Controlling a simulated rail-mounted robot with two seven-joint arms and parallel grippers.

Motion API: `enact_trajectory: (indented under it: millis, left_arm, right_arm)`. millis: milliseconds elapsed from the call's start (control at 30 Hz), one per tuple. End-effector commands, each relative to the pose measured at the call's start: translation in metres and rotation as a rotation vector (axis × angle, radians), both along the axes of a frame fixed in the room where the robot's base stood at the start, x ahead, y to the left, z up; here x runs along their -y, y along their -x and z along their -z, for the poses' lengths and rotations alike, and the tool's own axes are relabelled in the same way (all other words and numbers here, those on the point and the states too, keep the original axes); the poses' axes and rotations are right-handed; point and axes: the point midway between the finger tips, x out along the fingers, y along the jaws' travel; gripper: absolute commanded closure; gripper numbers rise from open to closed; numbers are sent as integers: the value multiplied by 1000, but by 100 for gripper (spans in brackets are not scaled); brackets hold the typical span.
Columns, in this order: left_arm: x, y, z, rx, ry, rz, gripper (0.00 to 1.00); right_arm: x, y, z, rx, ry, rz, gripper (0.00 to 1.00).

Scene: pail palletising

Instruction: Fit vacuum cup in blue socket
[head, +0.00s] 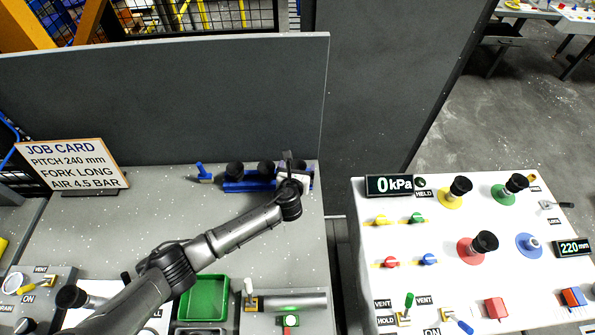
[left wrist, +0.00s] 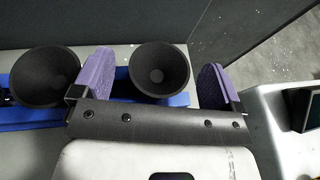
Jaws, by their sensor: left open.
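The blue socket (head: 529,243) is on the white panel at the right; a pale fitting shows at its centre with no black cup on it. Black vacuum cups (head: 235,170) stand in a blue rack (head: 240,187) at the back of the left bench. My left gripper (head: 289,162) is at the rack's right end. In the left wrist view its purple fingers are open, on either side of one black cup (left wrist: 160,72). Another cup (left wrist: 45,77) stands to the left, outside the fingers. Whether the fingers touch the cup cannot be told. My right gripper is not in view.
Yellow (head: 452,200), green (head: 503,195) and red (head: 470,250) sockets on the panel carry black cups. The display (head: 389,186) reads 0 kPa. A grey wall (head: 180,100) rises behind the rack. A gap separates bench and panel. A green bin (head: 204,299) sits in front.

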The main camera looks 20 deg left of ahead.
Motion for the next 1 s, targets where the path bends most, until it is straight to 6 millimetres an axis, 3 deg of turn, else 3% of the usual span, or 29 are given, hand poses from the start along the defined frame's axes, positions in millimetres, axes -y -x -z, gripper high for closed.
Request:
enact_trajectory:
  millis: [200, 467, 1000]
  left_arm:
    - [-3, -14, 6, 0, 0, 1, 8]
    - [-3, -15, 6, -1, 1, 1, 8]
    - [-3, -15, 6, -1, 0, 1, 59]
  right_arm:
    - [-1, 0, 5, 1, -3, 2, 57]
    - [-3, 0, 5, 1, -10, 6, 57]
    - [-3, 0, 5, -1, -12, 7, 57]
